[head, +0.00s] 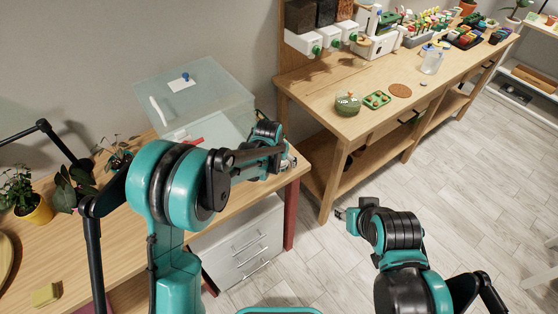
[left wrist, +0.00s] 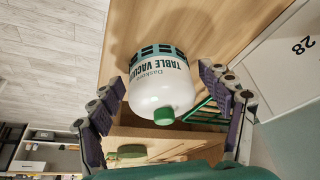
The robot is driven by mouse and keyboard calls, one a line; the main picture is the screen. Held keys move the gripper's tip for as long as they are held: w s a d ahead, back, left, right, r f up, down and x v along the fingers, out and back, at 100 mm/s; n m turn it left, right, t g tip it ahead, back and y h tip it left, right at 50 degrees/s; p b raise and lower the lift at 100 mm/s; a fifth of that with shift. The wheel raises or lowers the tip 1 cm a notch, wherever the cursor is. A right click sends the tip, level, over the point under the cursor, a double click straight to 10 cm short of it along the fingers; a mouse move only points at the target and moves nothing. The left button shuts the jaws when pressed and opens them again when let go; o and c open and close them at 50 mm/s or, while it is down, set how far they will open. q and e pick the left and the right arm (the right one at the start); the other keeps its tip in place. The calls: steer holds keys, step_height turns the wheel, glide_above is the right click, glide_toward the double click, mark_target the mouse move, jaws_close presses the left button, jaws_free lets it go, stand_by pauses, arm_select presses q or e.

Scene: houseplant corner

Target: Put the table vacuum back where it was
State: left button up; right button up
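The table vacuum (left wrist: 162,85) is a white rounded body with a green band, a green knob and printed lettering. In the left wrist view it stands on the wooden table top (left wrist: 215,25), between the two fingers of my left gripper (left wrist: 168,115). The fingers are apart, with a gap on each side of the vacuum. In the head view my left gripper (head: 283,155) is over the near table's right end, and the vacuum is mostly hidden by it. My right gripper (head: 340,213) is over the floor, away from the tables; its finger opening is too small to judge.
A clear lidded bin (head: 195,95) stands behind my left arm on the near table (head: 75,258). The workbench (head: 345,115) holds a green lidded pot (head: 347,104), a green tray (head: 377,99) and a cork disc (head: 400,90). Potted plants (head: 38,210) stand at left. Floor lies between.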

arm_select(q)
steer(key=shift+r, duration=0.4)
steer(key=p+v, duration=0.3)
steer(key=v, duration=0.8)
steer(key=shift+s+r+p, duration=0.2)
steer(key=shift+r+p, duration=0.1)
steer(key=s+a+r+n+t, duration=0.1)
steer(key=s+a+r, duration=0.2)
steer(key=s+a, duration=0.5)
steer(key=s+a+r+n+t+y, duration=0.1)
steer(key=s+a+r+n, duration=0.1)
steer(key=s+a, duration=0.6)
steer(key=s+r, duration=0.1)
steer(key=s, duration=0.6)
steer(key=shift+s+a+r+n+t, duration=0.2)
steer(key=shift+s+r+n+t, duration=0.1)
steer(key=shift+t, duration=0.1)
